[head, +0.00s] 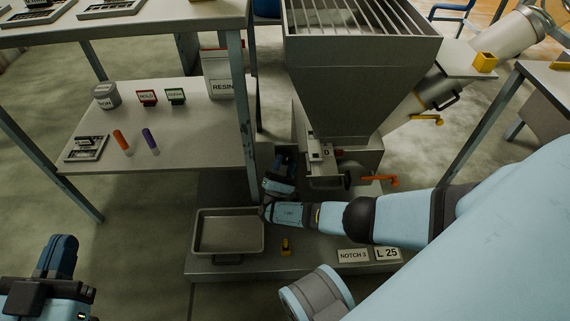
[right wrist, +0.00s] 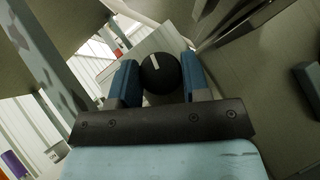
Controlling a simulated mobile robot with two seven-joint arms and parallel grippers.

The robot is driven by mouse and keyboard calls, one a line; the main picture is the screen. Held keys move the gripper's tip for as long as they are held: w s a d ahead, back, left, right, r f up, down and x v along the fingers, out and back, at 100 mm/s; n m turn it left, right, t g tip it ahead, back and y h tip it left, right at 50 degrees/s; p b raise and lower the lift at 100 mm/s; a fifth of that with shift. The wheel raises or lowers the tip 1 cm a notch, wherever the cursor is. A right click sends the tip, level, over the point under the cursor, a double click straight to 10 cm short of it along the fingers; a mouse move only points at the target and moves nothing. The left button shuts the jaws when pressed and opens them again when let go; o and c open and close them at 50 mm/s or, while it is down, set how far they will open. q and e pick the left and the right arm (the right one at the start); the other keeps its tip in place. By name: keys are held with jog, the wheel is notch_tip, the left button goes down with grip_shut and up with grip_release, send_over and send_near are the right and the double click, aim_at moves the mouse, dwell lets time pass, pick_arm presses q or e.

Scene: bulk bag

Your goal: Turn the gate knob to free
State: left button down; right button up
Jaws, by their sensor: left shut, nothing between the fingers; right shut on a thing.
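The gate knob (right wrist: 159,74) is round and black with a white pointer line. In the right wrist view it sits between my right gripper's two blue fingers (right wrist: 160,82), with the line pointing up and slightly left. My right gripper (head: 284,163) is shut on it at the lower left side of the grey hopper (head: 345,85). In the head view I cannot make out the knob behind the gripper. My left gripper (head: 58,257) is shut and empty at the lower left, far from the hopper.
A metal tray (head: 229,255) lies on the low base left of my right forearm. Signs "NOTCH 3" (head: 353,256) and "L 25" (head: 387,254) stand on it. An orange handle (head: 380,180) sticks out below the hopper. A shelf table (head: 190,140) stands close on the left.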

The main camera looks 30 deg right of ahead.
jog(key=shift+n+t+y, duration=0.3)
jog(key=shift+n+t, duration=0.6)
jog(key=shift+n, duration=0.2)
jog(key=shift+n+t+y, duration=0.3)
jog(key=o, duration=0.9)
jog(key=shift+o, duration=0.2)
